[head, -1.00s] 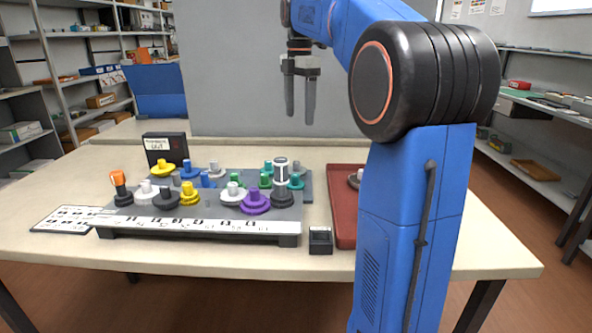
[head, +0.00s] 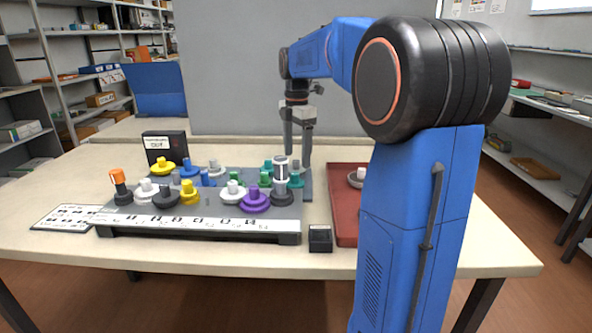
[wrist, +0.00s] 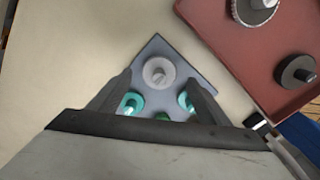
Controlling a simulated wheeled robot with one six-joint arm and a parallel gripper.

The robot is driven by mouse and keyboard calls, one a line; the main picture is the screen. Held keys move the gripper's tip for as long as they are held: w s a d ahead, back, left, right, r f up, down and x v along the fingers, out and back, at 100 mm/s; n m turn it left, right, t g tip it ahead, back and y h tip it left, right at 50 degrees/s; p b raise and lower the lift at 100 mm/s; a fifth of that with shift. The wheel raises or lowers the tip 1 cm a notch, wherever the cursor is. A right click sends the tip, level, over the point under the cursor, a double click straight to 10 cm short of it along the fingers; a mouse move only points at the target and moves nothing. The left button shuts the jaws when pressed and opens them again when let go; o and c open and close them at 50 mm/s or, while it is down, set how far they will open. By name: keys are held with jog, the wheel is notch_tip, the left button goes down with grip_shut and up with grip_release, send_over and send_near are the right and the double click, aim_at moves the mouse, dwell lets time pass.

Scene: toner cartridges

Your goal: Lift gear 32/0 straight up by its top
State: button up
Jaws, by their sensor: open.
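I cannot read which gear is 32/0. In the wrist view a light grey gear (wrist: 159,72) with a pale central stub sits near the corner of a grey plate (wrist: 153,48), below and between my fingers. A teal gear (wrist: 131,102) and another teal gear (wrist: 185,101) lie by the left and right fingers; a green one is partly hidden. My gripper (head: 298,156) is open and empty, pointing down over the back right of the gear board (head: 309,190). In the head view I cannot pick out the grey gear beneath it.
Purple (head: 255,201), yellow and white gears fill the board. A red tray (head: 345,222) with gears lies to the right. A small black box (head: 320,238) stands in front.

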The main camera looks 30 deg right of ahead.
aim_at(296, 160)
jog(key=shift+a+f, duration=0.1)
jog(key=shift+f, duration=1.6)
jog(key=c, duration=1.1)
jog(key=shift+w, duration=0.1)
